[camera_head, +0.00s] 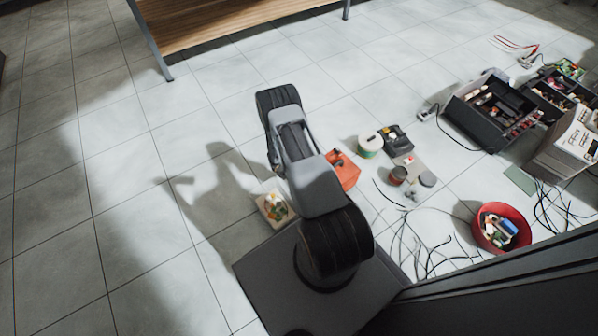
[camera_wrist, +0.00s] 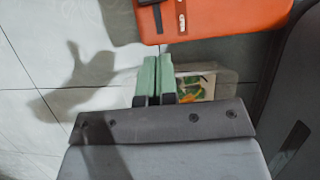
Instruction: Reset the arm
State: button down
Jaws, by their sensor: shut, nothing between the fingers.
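My arm stands in the middle of the head view, folded above my dark base. My gripper (camera_wrist: 153,76) shows in the wrist view with its two green fingers side by side and closed, with nothing between them. It points down toward the tiled floor. In the head view the fingers are hidden behind the arm. Just beyond the fingers lies a small light tray (camera_wrist: 196,88) with green and yellow items; it also shows left of the arm in the head view (camera_head: 273,208). An orange case (camera_wrist: 212,18) lies past it, partly hidden by the arm in the head view (camera_head: 346,172).
A red bowl of parts (camera_head: 501,228) and loose black cables (camera_head: 425,245) lie to the right. A black toolbox (camera_head: 490,110), a grey device (camera_head: 568,145) and a cable spool (camera_head: 369,145) stand farther back. A wooden table (camera_head: 220,22) is at the top. The left floor is clear.

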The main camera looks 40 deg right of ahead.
jog(key=p+v, duration=0.2)
jog(key=v, duration=0.5)
jog(key=shift+r, duration=0.4)
jog(key=shift+a, duration=0.1)
notch_tip(320, 180, up, 41)
jog(key=w+a+m+t+p, duration=0.1)
jog(key=w+a+m+p, duration=0.1)
jog(key=m+p, duration=1)
jog(key=s+a+r+m+y+p, duration=0.1)
jog(key=s+a+r+p, duration=0.3)
jog(key=r, duration=0.7)
jog(key=s+a+r+m+t+y+p, duration=0.1)
jog(key=s+a+r+m+y+p, duration=0.1)
jog(key=s+r+p, duration=0.4)
jog(key=s+a+r+m+t+y+p, duration=0.1)
jog(key=s+a+r+m+p, duration=0.2)
jog(key=r+p, duration=0.6)
jog(key=s+a+r, duration=0.2)
jog(key=a+r, duration=0.1)
jog(key=r, duration=0.5)
jog(key=shift+s+a+r+p, duration=0.2)
jog(key=shift+s+r+p, duration=0.1)
jog(key=shift+s+p, duration=0.1)
